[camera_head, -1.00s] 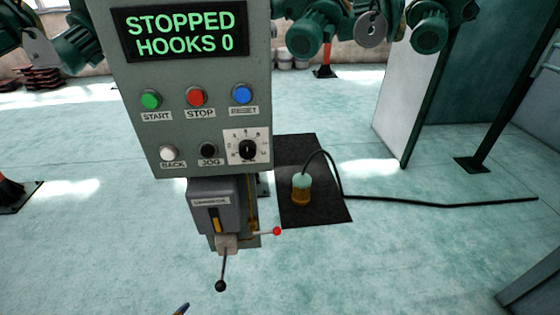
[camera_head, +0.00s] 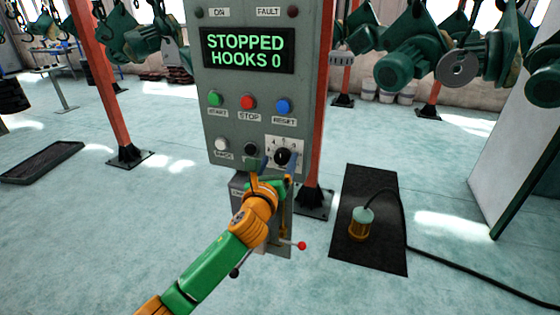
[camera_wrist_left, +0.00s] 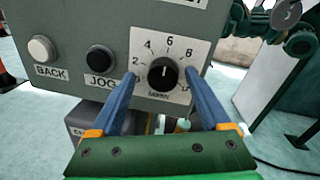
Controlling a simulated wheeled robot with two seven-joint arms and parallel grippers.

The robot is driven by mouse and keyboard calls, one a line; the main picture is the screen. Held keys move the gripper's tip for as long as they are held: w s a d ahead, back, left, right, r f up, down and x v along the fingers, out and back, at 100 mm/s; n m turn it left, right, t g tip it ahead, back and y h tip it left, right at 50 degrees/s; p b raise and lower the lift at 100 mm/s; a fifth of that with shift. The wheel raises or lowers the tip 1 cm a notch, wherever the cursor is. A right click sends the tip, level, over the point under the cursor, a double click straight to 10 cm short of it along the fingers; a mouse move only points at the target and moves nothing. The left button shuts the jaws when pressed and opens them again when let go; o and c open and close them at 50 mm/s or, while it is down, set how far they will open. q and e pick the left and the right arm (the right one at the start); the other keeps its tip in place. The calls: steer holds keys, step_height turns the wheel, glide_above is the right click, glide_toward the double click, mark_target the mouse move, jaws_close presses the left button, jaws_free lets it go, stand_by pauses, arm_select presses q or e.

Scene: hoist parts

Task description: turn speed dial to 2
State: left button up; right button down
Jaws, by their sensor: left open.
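The speed dial (camera_head: 283,156) is a round black knob on a white numbered plate, low on the right of the grey control panel (camera_head: 225,130). In the left wrist view the dial (camera_wrist_left: 163,75) has its white mark pointing about straight up, between 4 and 6; the 2 is at the left of the plate. My left gripper (camera_head: 277,164) is in front of the dial. In the left wrist view its blue fingers (camera_wrist_left: 160,78) are open, one on each side of the knob, with gaps; whether they reach its depth is unclear. My right gripper is out of view.
The JOG button (camera_wrist_left: 100,59) and BACK button (camera_wrist_left: 42,48) are left of the dial. START (camera_head: 215,98), STOP (camera_head: 247,102) and RESET (camera_head: 283,106) buttons are above. The display (camera_head: 248,50) reads STOPPED HOOKS 0. A red-tipped lever (camera_head: 301,245) sticks out below the panel.

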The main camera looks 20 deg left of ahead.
arm_select(q)
steer(key=shift+w+d+r, duration=0.1)
steer(key=shift+w+d, duration=0.05)
steer(key=shift+d, duration=0.25)
steer(key=shift+a, duration=0.3)
steer(key=c, duration=0.3)
jaws_close()
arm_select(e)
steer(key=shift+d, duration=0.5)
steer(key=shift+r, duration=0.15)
